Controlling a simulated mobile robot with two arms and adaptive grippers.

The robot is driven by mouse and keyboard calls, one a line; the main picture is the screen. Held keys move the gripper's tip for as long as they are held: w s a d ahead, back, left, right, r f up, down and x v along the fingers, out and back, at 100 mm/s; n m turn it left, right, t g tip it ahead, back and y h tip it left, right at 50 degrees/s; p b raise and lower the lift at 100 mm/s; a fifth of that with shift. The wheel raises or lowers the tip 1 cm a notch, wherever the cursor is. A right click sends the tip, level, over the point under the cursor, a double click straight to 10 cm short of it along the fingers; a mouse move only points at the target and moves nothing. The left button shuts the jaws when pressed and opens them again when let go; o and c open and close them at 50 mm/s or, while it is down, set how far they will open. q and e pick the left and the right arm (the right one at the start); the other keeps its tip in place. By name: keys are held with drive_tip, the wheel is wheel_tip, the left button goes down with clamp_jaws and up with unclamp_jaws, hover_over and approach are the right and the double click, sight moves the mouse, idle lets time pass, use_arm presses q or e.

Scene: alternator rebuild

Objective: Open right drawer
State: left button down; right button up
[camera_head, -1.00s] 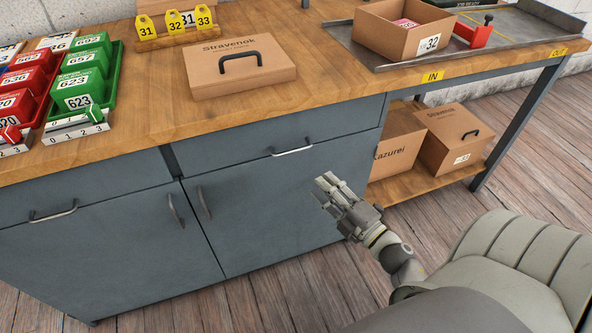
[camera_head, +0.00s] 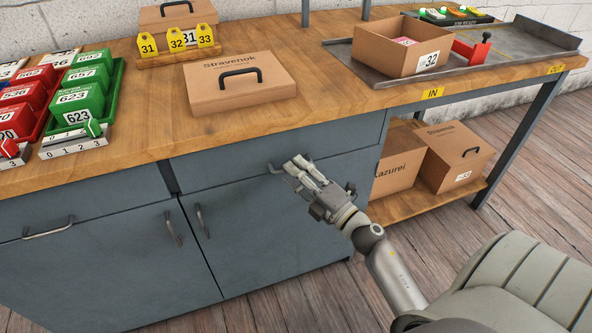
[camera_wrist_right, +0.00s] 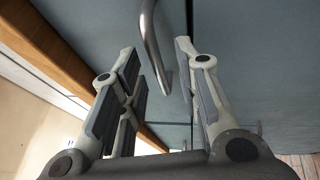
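The right drawer (camera_head: 225,165) is a blue-grey front under the wooden worktop, and it is closed. Its metal bar handle (camera_head: 273,168) is partly hidden by my right gripper (camera_head: 294,172). In the right wrist view the handle (camera_wrist_right: 152,45) runs down between the two open fingers of the right gripper (camera_wrist_right: 155,85), with gaps on both sides. I cannot tell how deep the bar sits between the fingertips. My left gripper is not in view.
The left drawer handle (camera_head: 48,229) and two cabinet door handles (camera_head: 172,228) are on the same cabinet. A cardboard case (camera_head: 240,92) lies on the worktop above. Boxes (camera_head: 452,155) stand on the lower shelf at right. Wooden floor (camera_head: 400,230) is clear in front.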

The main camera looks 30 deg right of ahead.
drive_tip(key=shift+w, duration=0.3)
drive_tip(key=shift+r, duration=0.1)
drive_tip(key=shift+c, duration=0.5)
clamp_jaws()
drive_tip(key=shift+s+a, duration=0.1)
